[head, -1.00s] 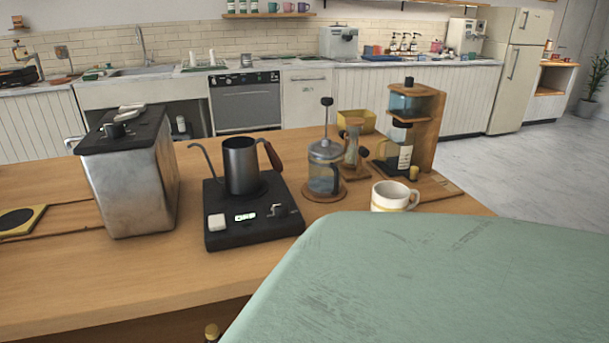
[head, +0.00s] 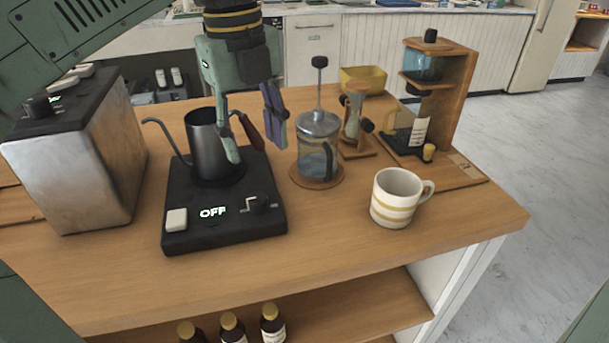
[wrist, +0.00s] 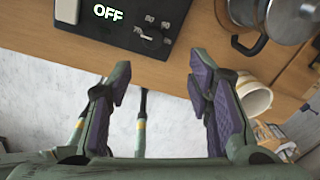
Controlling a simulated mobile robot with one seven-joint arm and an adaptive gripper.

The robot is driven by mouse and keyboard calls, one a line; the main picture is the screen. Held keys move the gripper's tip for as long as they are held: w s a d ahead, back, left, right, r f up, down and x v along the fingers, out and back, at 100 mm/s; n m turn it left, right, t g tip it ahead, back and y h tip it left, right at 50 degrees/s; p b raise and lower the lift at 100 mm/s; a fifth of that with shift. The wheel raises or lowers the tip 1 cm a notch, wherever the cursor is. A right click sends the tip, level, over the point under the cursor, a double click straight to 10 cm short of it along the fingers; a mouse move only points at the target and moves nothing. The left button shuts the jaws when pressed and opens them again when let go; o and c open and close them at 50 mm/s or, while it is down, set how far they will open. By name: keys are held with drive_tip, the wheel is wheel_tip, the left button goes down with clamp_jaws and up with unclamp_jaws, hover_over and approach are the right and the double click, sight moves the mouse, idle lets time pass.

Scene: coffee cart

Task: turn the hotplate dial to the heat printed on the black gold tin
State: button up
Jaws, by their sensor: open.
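The black hotplate (head: 180,236) stands on the wooden cart with its display reading OFF. Its dial (head: 261,203) is at the front right of the panel, and a white button (head: 176,219) is at the front left. A dark gooseneck kettle (head: 205,150) stands on the plate. My gripper (head: 252,130) is open and empty, above and behind the dial in the head view. In the wrist view my open gripper (wrist: 160,85) points toward the hotplate, with the dial (wrist: 152,32) beyond the fingertips. I cannot make out a black gold tin in either view.
A French press (head: 318,150) stands right of the hotplate, and a striped mug (head: 392,200) nearer the front edge. A steel machine (head: 85,165) stands at the left. A wooden dripper stand (head: 455,95) is at the right. Bottles with gold caps (head: 232,328) sit on the shelf below.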

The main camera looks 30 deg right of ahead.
sight(257, 197)
drive_tip(key=shift+y, duration=0.3)
drive_tip(key=f, duration=0.5)
drive_tip(key=f+p, duration=0.1)
drive_tip(key=f, duration=0.4)
drive_tip(key=shift+w+a+f, duration=0.2)
drive_tip(key=shift+f, duration=0.2)
drive_tip(key=shift+c, duration=0.2)
clamp_jaws()
